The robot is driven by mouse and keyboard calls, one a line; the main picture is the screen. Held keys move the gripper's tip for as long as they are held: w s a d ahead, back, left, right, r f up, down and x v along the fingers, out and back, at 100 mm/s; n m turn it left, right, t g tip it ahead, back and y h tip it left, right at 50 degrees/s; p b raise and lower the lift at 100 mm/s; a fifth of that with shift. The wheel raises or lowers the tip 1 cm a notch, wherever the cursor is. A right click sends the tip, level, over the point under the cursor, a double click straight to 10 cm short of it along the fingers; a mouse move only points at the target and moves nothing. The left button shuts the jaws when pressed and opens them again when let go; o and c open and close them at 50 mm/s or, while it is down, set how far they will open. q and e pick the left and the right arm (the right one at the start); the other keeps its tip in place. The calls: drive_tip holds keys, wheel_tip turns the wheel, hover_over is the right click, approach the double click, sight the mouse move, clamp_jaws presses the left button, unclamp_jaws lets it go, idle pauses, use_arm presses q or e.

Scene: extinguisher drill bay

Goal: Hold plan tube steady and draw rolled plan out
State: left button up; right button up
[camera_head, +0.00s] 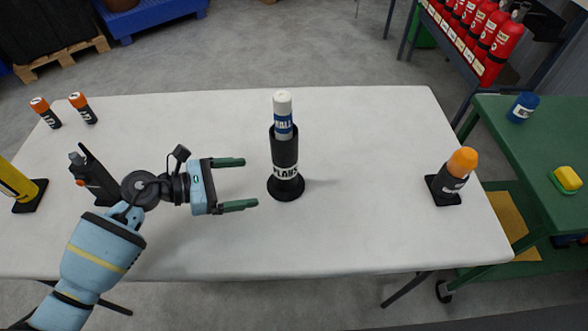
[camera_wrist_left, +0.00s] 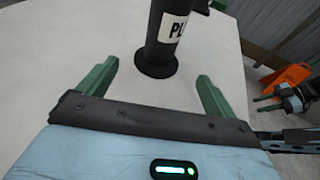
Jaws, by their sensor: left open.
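The plan tube (camera_head: 285,154) is a black cylinder with a white label and a round base, upright near the middle of the white table. The rolled plan (camera_head: 283,110), white with a blue band, stands in it and sticks out of the top. My left gripper (camera_head: 245,184) is open and empty to the left of the tube, its green fingers pointing at it with a gap between. In the left wrist view the lower tube (camera_wrist_left: 165,45) and its base show beyond the open fingers (camera_wrist_left: 155,83); the rolled plan is out of that view. My right gripper is not in the head view.
On the white table (camera_head: 370,235), an orange-topped black item (camera_head: 455,172) stands at the right. A black radio-like item (camera_head: 92,175), a yellow item (camera_head: 18,183) and two orange-capped cylinders (camera_head: 82,107) are at the left. A green cart (camera_head: 545,140) adjoins the right edge. The table around the tube is clear.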

sight(275, 179)
use_arm(q)
drive_tip(key=shift+d+f, duration=0.1)
drive_tip(key=shift+d, duration=0.1)
drive_tip(key=b+x, duration=0.1)
drive_tip(key=x, duration=0.7)
drive_tip(key=shift+f+b, duration=0.15)
drive_tip(key=shift+b, duration=0.2)
drive_tip(key=shift+w+d+f, duration=0.15)
drive_tip(key=shift+w+d, duration=0.15)
drive_tip(key=shift+d, duration=0.4)
drive_tip(key=c, duration=1.2)
